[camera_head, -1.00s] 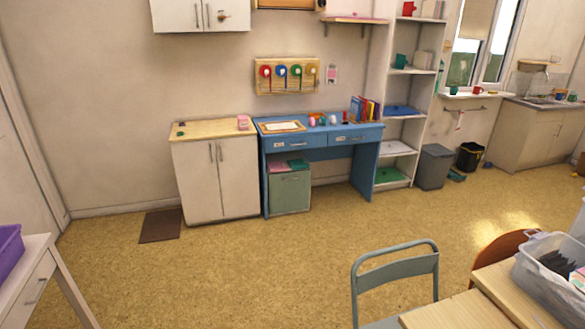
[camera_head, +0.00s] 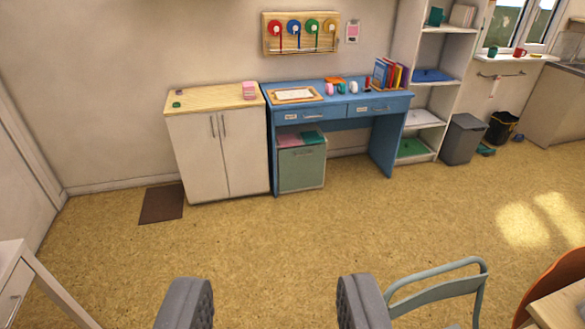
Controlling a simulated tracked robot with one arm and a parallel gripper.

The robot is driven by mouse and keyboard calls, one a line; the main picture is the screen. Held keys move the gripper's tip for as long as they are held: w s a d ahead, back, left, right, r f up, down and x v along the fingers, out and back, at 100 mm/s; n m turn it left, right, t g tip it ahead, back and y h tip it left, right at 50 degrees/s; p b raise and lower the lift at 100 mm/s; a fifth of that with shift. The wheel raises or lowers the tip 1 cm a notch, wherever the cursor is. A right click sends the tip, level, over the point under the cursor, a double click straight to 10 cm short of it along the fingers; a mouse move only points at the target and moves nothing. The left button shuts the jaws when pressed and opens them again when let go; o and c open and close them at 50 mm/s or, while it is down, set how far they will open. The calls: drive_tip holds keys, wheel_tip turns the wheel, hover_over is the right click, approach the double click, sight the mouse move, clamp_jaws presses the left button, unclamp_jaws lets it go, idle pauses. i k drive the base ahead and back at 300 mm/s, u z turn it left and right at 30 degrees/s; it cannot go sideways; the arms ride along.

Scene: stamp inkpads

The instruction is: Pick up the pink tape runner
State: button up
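A small pink item (camera_head: 329,89) stands on the blue desk (camera_head: 340,115), among other small coloured items near its back. It looks like the pink tape runner, but it is too small to be sure. Another pink, boxy item (camera_head: 249,90) sits at the right end of the wooden-topped white cabinet (camera_head: 215,145). My gripper (camera_head: 273,303) shows at the bottom of the view, its two grey fingers wide apart with only floor between them. It is empty and far from the desk.
A grey-blue chair (camera_head: 440,285) stands at the lower right, beside a wooden table (camera_head: 560,305). A white table (camera_head: 15,285) is at the lower left. The floor ahead is clear.

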sight(329, 88)
drive_tip(key=i, duration=4.35)
drive_tip(key=z, duration=1.75)
drive_tip(key=i, duration=1.95)
drive_tip(key=u, duration=0.45)
